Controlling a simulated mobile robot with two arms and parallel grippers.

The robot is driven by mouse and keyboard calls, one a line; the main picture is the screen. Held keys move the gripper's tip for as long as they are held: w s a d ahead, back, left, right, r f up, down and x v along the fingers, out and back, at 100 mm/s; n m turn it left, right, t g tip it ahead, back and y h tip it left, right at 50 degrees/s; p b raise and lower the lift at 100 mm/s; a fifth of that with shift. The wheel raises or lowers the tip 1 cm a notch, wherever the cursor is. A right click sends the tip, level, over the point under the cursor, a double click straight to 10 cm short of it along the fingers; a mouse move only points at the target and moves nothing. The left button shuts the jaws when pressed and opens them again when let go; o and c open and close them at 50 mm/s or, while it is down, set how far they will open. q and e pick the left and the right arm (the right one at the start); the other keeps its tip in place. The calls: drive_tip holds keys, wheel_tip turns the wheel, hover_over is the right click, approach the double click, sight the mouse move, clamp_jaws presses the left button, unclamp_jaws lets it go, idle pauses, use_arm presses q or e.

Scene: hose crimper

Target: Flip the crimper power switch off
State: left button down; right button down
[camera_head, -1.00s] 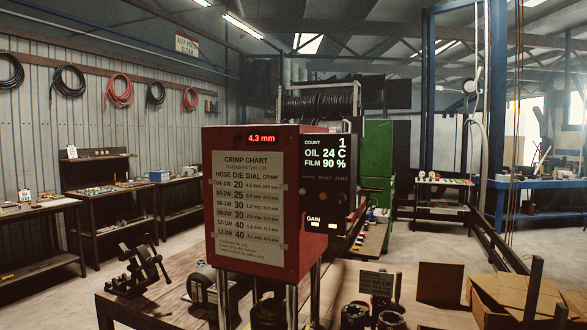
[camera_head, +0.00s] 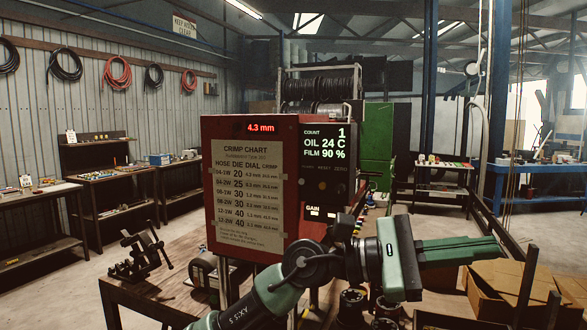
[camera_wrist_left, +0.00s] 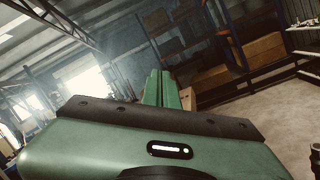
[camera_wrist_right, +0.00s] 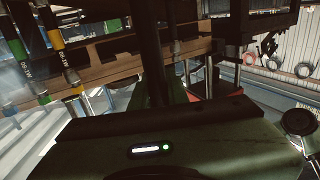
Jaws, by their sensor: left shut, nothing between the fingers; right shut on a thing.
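The red crimper (camera_head: 207,190) stands on the wooden workbench, with a crimp chart on its face and a display panel (camera_head: 326,150) on its right side. I cannot pick out the power switch; my left arm crosses in front of the lower part of the crimper. My left gripper (camera_head: 500,248) is to the right of the crimper, pointing right. In the left wrist view its green fingers (camera_wrist_left: 162,88) are together with nothing between them. My right gripper is not clear in the head view. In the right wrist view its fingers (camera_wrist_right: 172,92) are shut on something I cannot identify.
A bench vise (camera_head: 138,257) sits on the workbench at the left. In the right wrist view a wooden rack (camera_wrist_right: 110,75) with colour-banded hose pieces is close by on the left.

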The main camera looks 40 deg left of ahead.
use_arm(q)
drive_tip(key=w+a+r+m+y, duration=0.1)
drive_tip(key=a+m+y, duration=0.4)
drive_tip(key=m, duration=0.1)
drive_tip(key=t+y, duration=0.5)
drive_tip(key=y, duration=1)
approach(304, 183)
wheel_tip(304, 183, up, 3)
drive_tip(key=s+a, duration=0.2)
drive_tip(key=shift+w+p, duration=0.2)
drive_tip(key=shift+p, duration=0.15)
use_arm(e)
drive_tip(key=shift+d+f, duration=0.4)
use_arm(q)
drive_tip(key=shift+w, duration=0.1)
